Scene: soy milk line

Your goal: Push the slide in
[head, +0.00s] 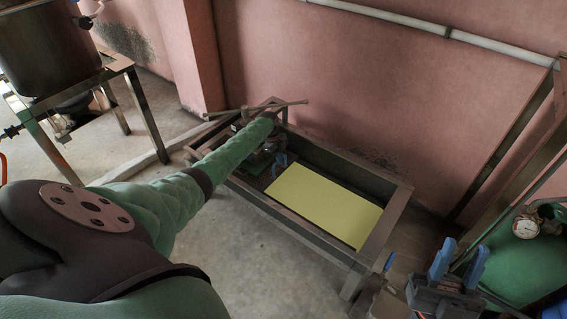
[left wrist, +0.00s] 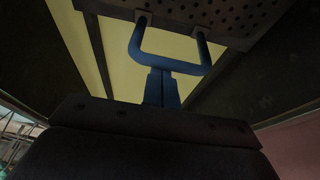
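In the left wrist view a blue U-shaped handle (left wrist: 172,65) is fixed to a dark perforated plate (left wrist: 235,14), which I take for the slide. My left gripper (left wrist: 160,74) has its blue fingers close together, tips at the handle's crossbar. The fingers do not visibly wrap the bar; whether they touch it I cannot tell. In the head view my left gripper (head: 281,160) is over the left end of the long metal frame (head: 298,236), and my arm hides most of the plate there. My right gripper (head: 457,264) is empty, its blue fingers apart, right of the frame.
A pale yellow panel (head: 325,204) fills much of the frame. A pink wall (head: 330,80) stands close behind it. A green tank with a gauge (head: 525,226) is at the right. A metal pot on a stand (head: 45,45) is at the upper left.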

